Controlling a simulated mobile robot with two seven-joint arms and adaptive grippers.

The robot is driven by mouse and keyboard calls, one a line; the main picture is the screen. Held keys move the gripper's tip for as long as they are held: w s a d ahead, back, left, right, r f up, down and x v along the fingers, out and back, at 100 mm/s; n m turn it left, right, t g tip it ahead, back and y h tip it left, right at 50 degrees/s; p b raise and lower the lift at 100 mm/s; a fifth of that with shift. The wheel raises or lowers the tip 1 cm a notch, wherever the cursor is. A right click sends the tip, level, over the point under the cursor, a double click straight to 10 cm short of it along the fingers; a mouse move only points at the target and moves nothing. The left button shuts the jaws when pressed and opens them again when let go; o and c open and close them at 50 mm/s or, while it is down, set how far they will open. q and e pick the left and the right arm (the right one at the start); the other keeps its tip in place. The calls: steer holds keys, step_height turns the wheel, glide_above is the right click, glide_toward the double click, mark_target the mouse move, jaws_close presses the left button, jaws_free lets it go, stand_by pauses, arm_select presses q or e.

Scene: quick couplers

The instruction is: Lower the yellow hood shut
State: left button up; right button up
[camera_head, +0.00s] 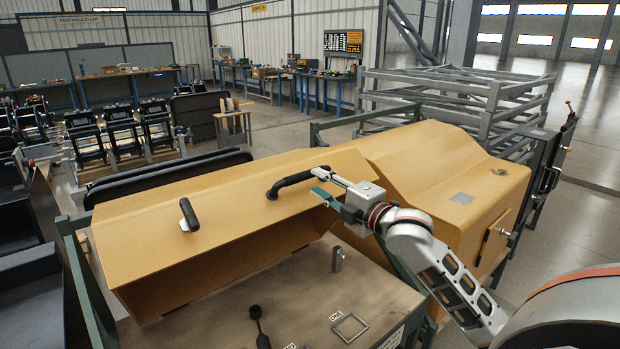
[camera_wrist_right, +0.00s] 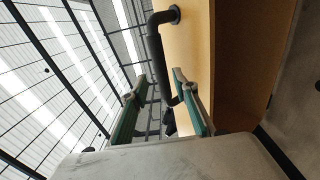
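The yellow hood (camera_head: 235,200) is raised over the bench, its front open and the dark space beneath showing. Its panel also shows in the wrist view (camera_wrist_right: 191,42). A black bar handle (camera_head: 290,183) is on the hood's right part; in the wrist view the handle (camera_wrist_right: 155,48) runs down between the finger lines. My right gripper (camera_head: 322,184) is at the handle's right end. Its two green-padded fingers (camera_wrist_right: 160,107) are apart, with the bar between them in the picture; contact cannot be told. A shorter black grip (camera_head: 188,214) is on the hood's left part. My left gripper is out of view.
A fixed yellow housing (camera_head: 440,160) stands right of the hood. The bench top (camera_head: 290,300) below holds a small metal post (camera_head: 338,259), a black knobbed rod (camera_head: 258,318) and a square frame (camera_head: 349,327). A grey rack (camera_head: 480,95) stands behind.

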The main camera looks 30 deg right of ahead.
mark_target(308, 177)
steer(key=w, duration=0.6)
steer(key=shift+w+a, duration=0.2)
steer(key=shift+a, duration=0.1)
jaws_close()
